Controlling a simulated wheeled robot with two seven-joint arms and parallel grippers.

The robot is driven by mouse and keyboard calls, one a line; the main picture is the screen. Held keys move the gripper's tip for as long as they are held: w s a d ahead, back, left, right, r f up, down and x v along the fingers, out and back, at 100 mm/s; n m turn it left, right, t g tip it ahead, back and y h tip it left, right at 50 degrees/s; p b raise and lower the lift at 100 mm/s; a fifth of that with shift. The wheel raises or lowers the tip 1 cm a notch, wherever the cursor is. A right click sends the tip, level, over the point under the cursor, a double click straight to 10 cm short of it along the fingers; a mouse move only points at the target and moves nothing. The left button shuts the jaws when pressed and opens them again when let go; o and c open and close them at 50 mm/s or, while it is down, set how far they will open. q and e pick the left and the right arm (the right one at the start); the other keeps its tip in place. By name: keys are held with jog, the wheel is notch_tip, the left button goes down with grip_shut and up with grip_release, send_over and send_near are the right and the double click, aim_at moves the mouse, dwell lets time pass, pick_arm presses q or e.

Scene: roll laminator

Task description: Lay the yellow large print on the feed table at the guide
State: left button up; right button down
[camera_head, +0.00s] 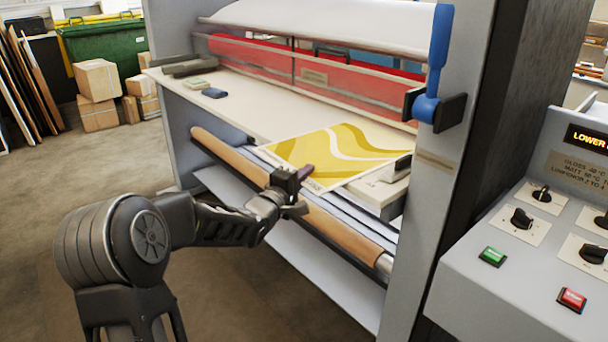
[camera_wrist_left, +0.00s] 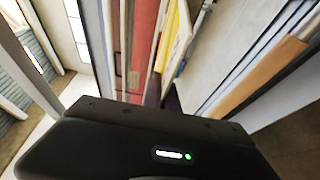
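The yellow large print (camera_head: 340,152), with wavy white and ochre bands, lies out flat over the right part of the pale feed table (camera_head: 250,105). Its near corner sticks out past the table's front edge. My left gripper (camera_head: 302,188) is at this near edge and appears shut on it; a dark finger overlaps the print. In the left wrist view the print (camera_wrist_left: 168,40) shows nearly edge-on ahead of the gripper. A pale block with a dark piece (camera_head: 402,166), perhaps the guide, stands at the print's right edge. My right gripper is not in view.
Small green and blue pads (camera_head: 214,93) rest on the table's left part. The laminator's side post (camera_head: 440,165) and control panel (camera_head: 530,240) stand at right.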

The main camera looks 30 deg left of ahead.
pick_arm(q)
jog(key=o, duration=0.6)
jog(key=shift+c, duration=0.2)
jog(key=s, duration=0.7)
jog(key=shift+s+d, duration=0.25)
jog(key=shift+s, duration=0.15)
